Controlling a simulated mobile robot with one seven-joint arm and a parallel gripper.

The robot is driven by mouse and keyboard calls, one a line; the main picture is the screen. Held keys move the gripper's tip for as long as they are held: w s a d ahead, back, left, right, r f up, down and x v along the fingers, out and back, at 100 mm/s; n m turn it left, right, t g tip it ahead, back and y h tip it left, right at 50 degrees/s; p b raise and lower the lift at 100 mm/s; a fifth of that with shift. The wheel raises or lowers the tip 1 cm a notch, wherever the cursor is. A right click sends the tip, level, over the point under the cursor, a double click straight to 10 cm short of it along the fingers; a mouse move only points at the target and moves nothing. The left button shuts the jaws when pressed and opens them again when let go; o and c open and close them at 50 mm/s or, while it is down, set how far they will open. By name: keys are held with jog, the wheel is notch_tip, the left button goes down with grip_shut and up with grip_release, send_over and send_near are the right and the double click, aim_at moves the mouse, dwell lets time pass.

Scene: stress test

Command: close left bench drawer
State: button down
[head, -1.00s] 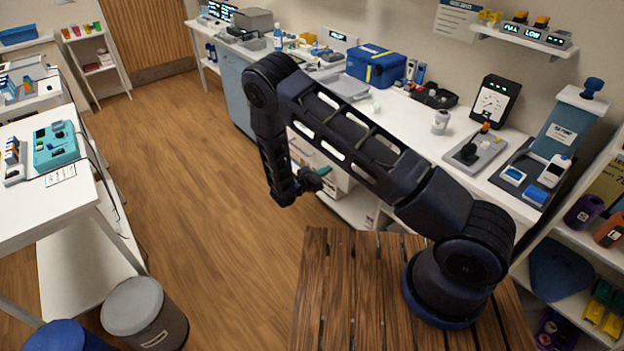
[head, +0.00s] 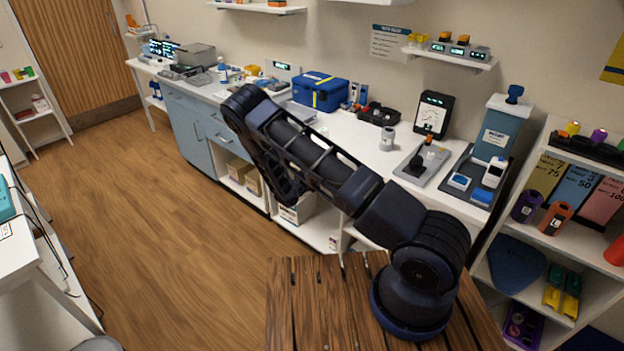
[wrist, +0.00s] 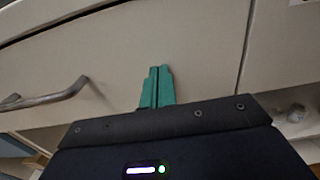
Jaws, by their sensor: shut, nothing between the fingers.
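The bench has blue-grey drawer fronts (head: 226,139) on its left part, just left of my arm in the head view. My arm covers the right end of these fronts there. In the wrist view a pale drawer front (wrist: 95,58) with a metal bar handle (wrist: 45,98) fills most of the picture. My gripper (wrist: 157,72) is shut and empty, its green fingertips in front of this panel and right of the handle. Whether they touch it I cannot tell. How far the drawer stands out is also unclear. My gripper is hidden in the head view.
The white bench top (head: 340,128) holds a blue case (head: 319,92), a black gauge (head: 433,114) and several devices. Open shelves with boxes (head: 291,212) lie below. A slatted wooden top (head: 310,300) is under my arm's base. The wooden floor at left is clear.

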jog(key=shift+w+d+r, duration=0.1)
jog(key=shift+w+d, duration=0.35)
jog(key=shift+d, duration=0.05)
jog(key=shift+w+d, duration=0.1)
jog(key=v, duration=1.5)
jog(key=s+d+r+m+g+y, duration=0.1)
jog(key=s+d+r+m+g, duration=0.35)
jog(key=r, duration=0.45)
jog(key=s+d+r+m+g+y, duration=0.1)
jog(key=d+r+m+g, duration=0.4)
jog(key=d+r, duration=0.4)
jog(key=s+d+r+m+g+y, duration=0.1)
jog(key=s+d+r+m+g, duration=0.15)
jog(key=d+r+m, duration=0.55)
jog(key=s+d+r+m+t+y, duration=0.2)
jog(key=s+r+m+y, duration=0.2)
jog(key=s+r, duration=0.6)
jog(key=s+d+r+m+t+y, duration=0.1)
jog(key=s+r+m+y, duration=0.4)
jog(key=s+r, duration=0.6)
jog(key=s+d, duration=0.1)
jog(key=s, duration=0.4)
jog(key=shift+s+r+t+y, duration=0.2)
jog(key=shift+s+t+y, duration=0.05)
jog(key=shift+t+y, duration=0.15)
